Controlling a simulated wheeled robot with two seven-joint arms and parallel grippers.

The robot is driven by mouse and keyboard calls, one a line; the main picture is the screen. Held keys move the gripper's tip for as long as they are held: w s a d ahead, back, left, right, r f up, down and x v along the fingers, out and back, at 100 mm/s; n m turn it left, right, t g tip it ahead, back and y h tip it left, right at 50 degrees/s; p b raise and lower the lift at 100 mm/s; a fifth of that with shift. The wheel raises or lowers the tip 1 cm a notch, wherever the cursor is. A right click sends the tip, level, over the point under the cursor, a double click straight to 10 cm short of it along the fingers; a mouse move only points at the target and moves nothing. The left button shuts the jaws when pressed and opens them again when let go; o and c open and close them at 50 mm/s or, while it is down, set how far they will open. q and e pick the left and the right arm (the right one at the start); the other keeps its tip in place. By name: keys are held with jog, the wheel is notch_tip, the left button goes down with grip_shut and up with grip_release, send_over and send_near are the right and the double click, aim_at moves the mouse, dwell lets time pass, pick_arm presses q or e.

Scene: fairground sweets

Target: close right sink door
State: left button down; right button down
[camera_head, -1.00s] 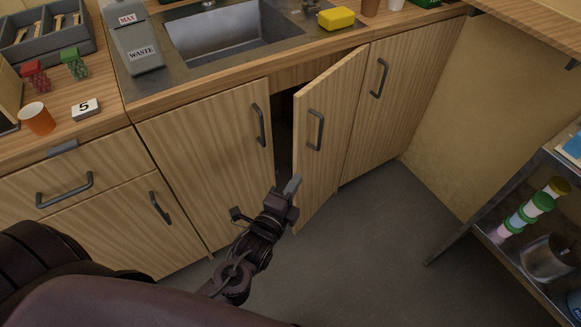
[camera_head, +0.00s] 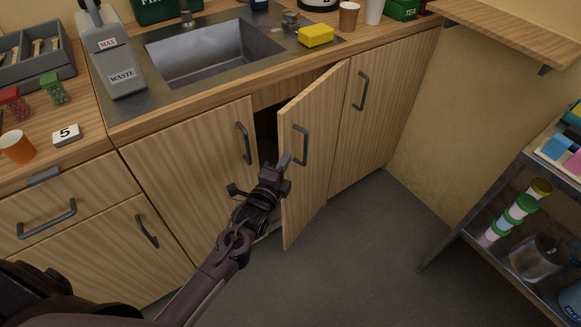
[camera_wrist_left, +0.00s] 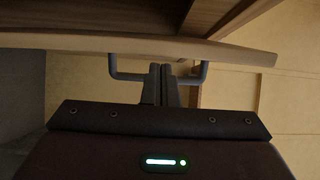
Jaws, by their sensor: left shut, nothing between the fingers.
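The right sink door (camera_head: 312,135) is a wooden door standing partly open in the head view, with a dark gap beside it. Its grey bar handle (camera_head: 305,146) is on its outer face. My left gripper (camera_head: 284,161) is shut and empty, close to the door's free edge, left of the handle. In the left wrist view the shut fingers (camera_wrist_left: 160,84) point at the door panel (camera_wrist_left: 150,47), with the handle (camera_wrist_left: 192,78) around them. Whether they touch the door cannot be told. The left sink door (camera_head: 195,178) is shut. My right gripper is not in view.
The sink (camera_head: 213,55) and a yellow sponge (camera_head: 316,36) are on the counter above. Another wooden door (camera_head: 372,115) to the right is shut. A metal shelf unit (camera_head: 470,232) stands at the right. The grey floor (camera_head: 350,250) before the door is clear.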

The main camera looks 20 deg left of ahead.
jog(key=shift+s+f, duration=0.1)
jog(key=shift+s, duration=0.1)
